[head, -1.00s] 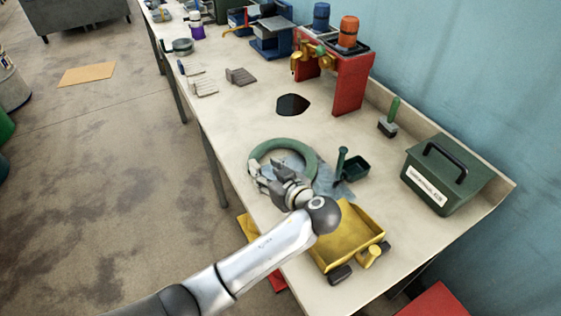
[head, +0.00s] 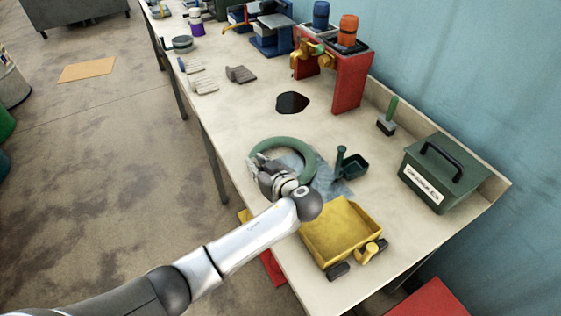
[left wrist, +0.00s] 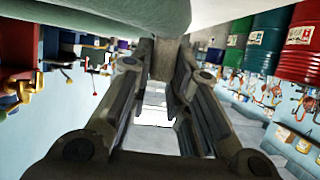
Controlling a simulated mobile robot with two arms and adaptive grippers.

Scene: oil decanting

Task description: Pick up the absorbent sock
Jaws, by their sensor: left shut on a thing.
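The absorbent sock (head: 303,156) is a green ring on the near part of the workbench, over a bluish sheet. My left gripper (head: 262,173) is at the ring's left side, shut on it. In the left wrist view the sock (left wrist: 105,14) fills the top, and part of it sits between the fingertips of my left gripper (left wrist: 163,62). The gripper hides the near left part of the ring in the head view. I cannot tell whether the sock is clear of the bench. My right gripper is not in view.
A dark green scoop (head: 353,168) lies right of the sock. A yellow dustpan-like tray (head: 343,232) is nearer. A green box (head: 440,180) and a brush (head: 388,120) stand at right. A dark puddle (head: 292,102) lies beyond, before a red stand (head: 352,85).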

